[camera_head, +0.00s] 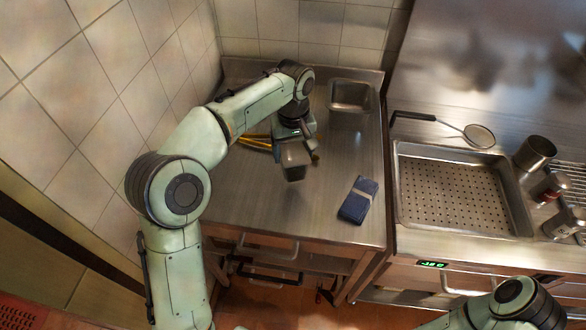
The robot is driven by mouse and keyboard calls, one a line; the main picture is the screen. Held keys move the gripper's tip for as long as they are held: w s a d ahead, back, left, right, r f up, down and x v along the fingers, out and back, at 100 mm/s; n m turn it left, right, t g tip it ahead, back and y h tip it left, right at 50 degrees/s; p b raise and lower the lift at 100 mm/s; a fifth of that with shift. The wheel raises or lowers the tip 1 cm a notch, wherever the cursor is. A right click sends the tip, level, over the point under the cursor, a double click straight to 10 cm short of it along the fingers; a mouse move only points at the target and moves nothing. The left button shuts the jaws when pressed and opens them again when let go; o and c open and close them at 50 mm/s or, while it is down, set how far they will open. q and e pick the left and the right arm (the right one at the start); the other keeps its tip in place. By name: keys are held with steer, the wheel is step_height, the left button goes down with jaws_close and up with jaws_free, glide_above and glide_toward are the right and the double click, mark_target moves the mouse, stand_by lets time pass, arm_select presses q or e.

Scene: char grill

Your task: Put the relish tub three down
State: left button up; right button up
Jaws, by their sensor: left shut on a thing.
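My left gripper (294,138) is shut on a small grey metal tub (295,172), which looks like the relish tub. The tub is over the middle-left of the steel counter (240,200); I cannot tell whether its base touches the surface. The gripper covers its upper far side, and its contents are hard to make out. My right arm shows at the bottom right, but its gripper is out of the picture.
Another metal tub (350,96) stands at the counter's back right. Yellow-handled tongs or similar (256,142) lie behind the held tub. A folded blue cloth (358,200) lies front right. A perforated pan (460,190) and a strainer (478,135) are farther right. The counter's front left is clear.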

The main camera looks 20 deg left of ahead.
arm_select(q)
step_height(320, 180, down, 2)
steer(key=shift+w+f, duration=0.1)
steer(key=shift+w, duration=0.05)
steer(key=shift+f+b, duration=0.45)
steer(key=shift+f, duration=1.75)
arm_select(e)
steer(key=shift+s+f, duration=0.45)
steer(key=shift+f, duration=0.3)
arm_select(q)
steer(key=shift+f, duration=0.15)
steer(key=o, duration=1.3)
steer(key=shift+f, duration=0.1)
step_height(320, 180, up, 12)
steer(key=shift+r+p, duration=0.25)
steer(key=shift+p, duration=0.95)
arm_select(e)
steer(key=w+r, duration=0.2)
steer(key=r, duration=0.1)
steer(key=shift+w+r, duration=0.1)
steer(key=shift+w, duration=0.25)
arm_select(q)
steer(key=shift+f, duration=0.1)
arm_select(e)
steer(key=shift+s, duration=0.15)
